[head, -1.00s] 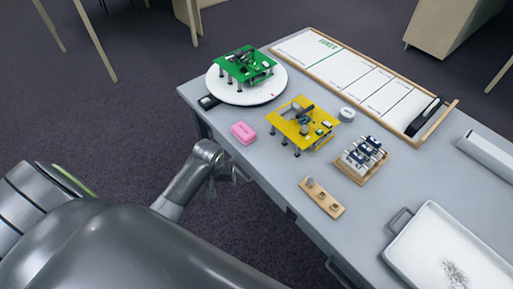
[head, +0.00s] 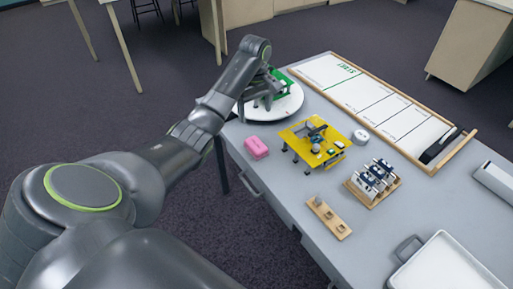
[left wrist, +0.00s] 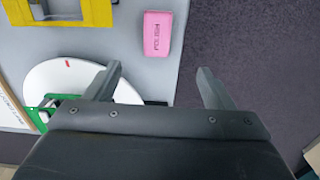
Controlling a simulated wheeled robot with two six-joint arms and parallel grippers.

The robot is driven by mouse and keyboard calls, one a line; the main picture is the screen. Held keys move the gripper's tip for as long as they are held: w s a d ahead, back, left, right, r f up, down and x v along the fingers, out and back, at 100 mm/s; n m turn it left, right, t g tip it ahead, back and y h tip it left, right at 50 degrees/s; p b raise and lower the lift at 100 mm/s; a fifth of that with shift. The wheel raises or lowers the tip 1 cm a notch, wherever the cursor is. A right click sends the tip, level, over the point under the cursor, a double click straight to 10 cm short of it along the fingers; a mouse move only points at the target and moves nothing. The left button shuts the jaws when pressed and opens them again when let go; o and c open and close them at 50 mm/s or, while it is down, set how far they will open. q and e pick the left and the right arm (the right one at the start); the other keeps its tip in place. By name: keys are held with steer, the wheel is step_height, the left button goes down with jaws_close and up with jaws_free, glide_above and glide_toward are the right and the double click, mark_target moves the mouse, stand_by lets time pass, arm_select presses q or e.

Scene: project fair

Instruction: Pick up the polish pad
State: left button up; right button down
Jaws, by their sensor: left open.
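The polish pad (head: 256,147) is a small pink block lying on the grey table near its left edge in the head view. In the left wrist view the pad (left wrist: 158,34) shows dark lettering that reads POLISH. My left gripper (head: 268,101) is above the turntable area, beyond the pad, and partly hides the green board there. In the left wrist view its two fingers (left wrist: 160,78) are spread wide with nothing between them, and the pad lies ahead of the fingertips. My right gripper is not in view.
A white turntable (head: 290,106) carries a green board (head: 283,78). A yellow board on legs (head: 322,151) stands right of the pad. A wooden rack (head: 372,196), a small wooden strip (head: 328,219), a white tray (head: 448,268) and a whiteboard (head: 335,72) share the table (head: 285,190).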

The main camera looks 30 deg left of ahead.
arm_select(q)
steer(key=b, duration=0.4)
glide_toward(256, 144)
step_height(256, 144, down, 4)
steer(key=shift+s+f, duration=0.15)
steer(key=shift+w+f, duration=0.15)
steer(key=shift+f, duration=1.35)
steer(key=shift+w+f, duration=0.1)
steer(key=shift+f, duration=1.35)
steer(key=c, duration=1.2)
steer(key=shift+o, duration=0.2)
step_height(256, 144, up, 10)
steer(key=shift+a+r+p, duration=0.1)
steer(key=shift+p, duration=0.3)
